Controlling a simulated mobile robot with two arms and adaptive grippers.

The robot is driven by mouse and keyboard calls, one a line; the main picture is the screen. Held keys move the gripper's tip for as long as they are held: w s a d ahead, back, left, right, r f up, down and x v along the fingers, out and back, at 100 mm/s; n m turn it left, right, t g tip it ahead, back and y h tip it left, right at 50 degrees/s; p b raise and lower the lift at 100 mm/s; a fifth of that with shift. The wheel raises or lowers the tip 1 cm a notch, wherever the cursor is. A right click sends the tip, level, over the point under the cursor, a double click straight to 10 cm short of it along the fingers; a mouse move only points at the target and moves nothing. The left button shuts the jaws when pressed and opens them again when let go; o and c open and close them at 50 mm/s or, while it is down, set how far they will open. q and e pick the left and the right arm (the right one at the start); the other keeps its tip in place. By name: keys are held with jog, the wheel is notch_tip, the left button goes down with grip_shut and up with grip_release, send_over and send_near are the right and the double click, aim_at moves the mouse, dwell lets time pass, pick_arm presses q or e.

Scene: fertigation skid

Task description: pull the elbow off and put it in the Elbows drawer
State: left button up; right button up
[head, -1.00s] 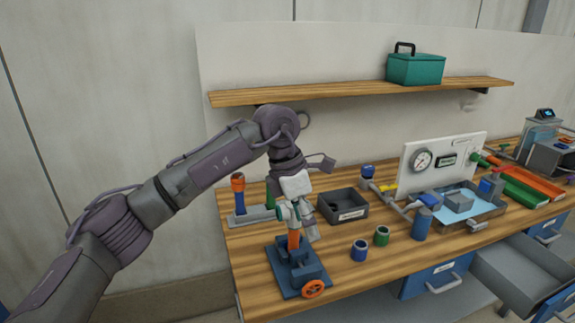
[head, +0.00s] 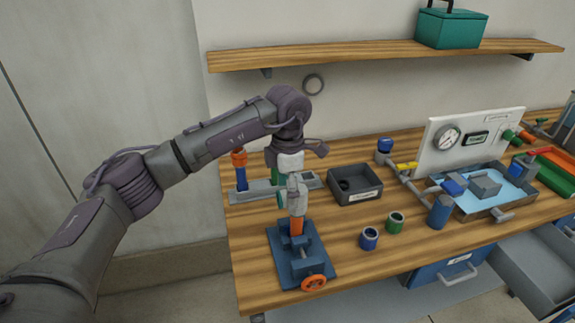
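My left gripper (head: 296,206) points down at the top of the short orange pipe (head: 297,227), which stands upright in the blue vise (head: 300,255). A small teal-green piece (head: 281,200), apparently the elbow, shows at the left of the pale fingers at the pipe's top. The fingers hide most of it, and I cannot tell whether they are closed on it. An open grey drawer (head: 530,262) sticks out at the lower right; no readable label shows on it. My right gripper is out of view.
A blue ring fitting (head: 369,239) and a green one (head: 395,222) stand right of the vise. A dark labelled bin (head: 355,186) sits behind. A water tray (head: 510,202) and gauge panel (head: 470,143) are at right. A shelf (head: 370,56) runs above.

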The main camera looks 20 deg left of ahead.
pick_arm(q)
notch_tip(320, 180, down, 2)
jog(key=shift+f+p, duration=0.2)
jog(key=shift+p, duration=0.1)
jog(key=shift+s+f, duration=0.1)
jog(key=shift+f, duration=0.7)
jog(key=c, duration=1.1)
jog(key=o, duration=0.4)
grip_shut()
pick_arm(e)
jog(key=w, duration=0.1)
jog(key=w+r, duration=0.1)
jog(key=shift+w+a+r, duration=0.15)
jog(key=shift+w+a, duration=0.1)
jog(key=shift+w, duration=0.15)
